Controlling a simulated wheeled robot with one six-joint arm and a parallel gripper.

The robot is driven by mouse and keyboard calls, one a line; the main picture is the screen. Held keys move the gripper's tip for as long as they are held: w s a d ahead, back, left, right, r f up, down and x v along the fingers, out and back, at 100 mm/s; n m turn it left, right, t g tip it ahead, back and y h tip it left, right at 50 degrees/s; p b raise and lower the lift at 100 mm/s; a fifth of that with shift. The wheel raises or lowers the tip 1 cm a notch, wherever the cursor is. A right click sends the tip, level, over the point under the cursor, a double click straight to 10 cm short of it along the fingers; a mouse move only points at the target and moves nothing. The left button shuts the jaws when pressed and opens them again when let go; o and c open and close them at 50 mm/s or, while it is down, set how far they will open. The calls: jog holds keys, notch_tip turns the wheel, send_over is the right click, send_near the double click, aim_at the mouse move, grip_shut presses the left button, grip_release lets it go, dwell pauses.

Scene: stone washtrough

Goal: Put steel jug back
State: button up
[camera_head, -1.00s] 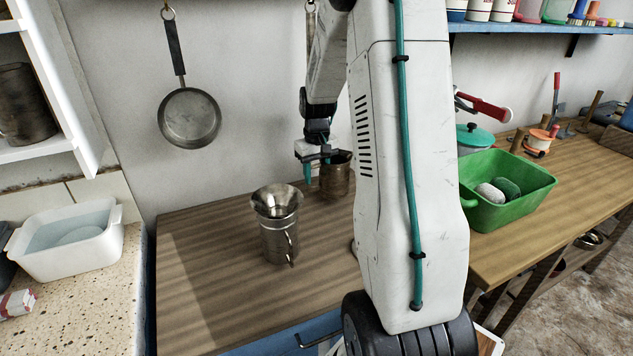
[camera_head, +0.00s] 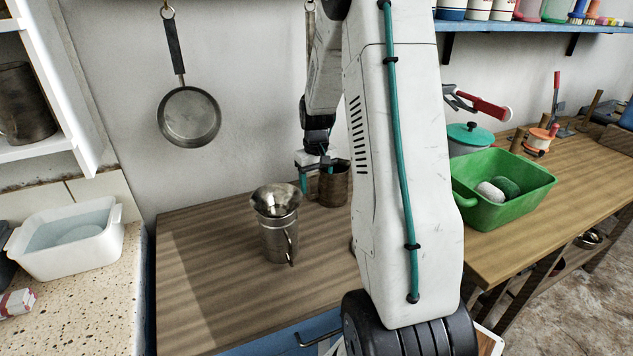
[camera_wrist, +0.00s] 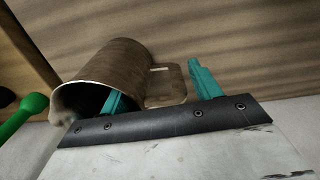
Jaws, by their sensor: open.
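A tarnished brown-grey metal jug (camera_head: 336,187) stands upright near the wall at the back of the wooden counter. My gripper (camera_head: 315,174) is open at its rim. In the wrist view the jug (camera_wrist: 125,62) shows its mouth and its squarish handle (camera_wrist: 178,84). One teal finger overlaps the mouth and the other is beyond the handle, so the handle lies between them; I cannot tell whether they touch. A shinier steel jug-like vessel (camera_head: 279,238) with a flared funnel-like top (camera_head: 276,199) and a side handle stands nearer, to the left.
Another dark metal mug (camera_head: 25,105) sits on the white shelf (camera_head: 35,148) at left. A pan (camera_head: 189,117) hangs on the wall. A green tub (camera_head: 512,205) is right of my arm. The wooden counter (camera_head: 200,285) is clear at front left.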

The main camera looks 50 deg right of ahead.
notch_tip(320, 180, up, 11)
jog(key=s+a+r, duration=0.2)
jog(key=a+r, duration=0.4)
jog(key=a, duration=0.1)
jog(key=s+a+r+n+t, duration=0.1)
jog(key=s+a+r, duration=0.2)
jog(key=s+a, duration=0.5)
jog(key=s+a+r+n, duration=0.2)
jog(key=s+a, duration=0.3)
jog(key=a, duration=0.5)
jog(key=s+a+f, duration=0.1)
jog(key=s+a, duration=0.4)
jog(key=s, duration=0.5)
jog(key=shift+f+n, duration=0.3)
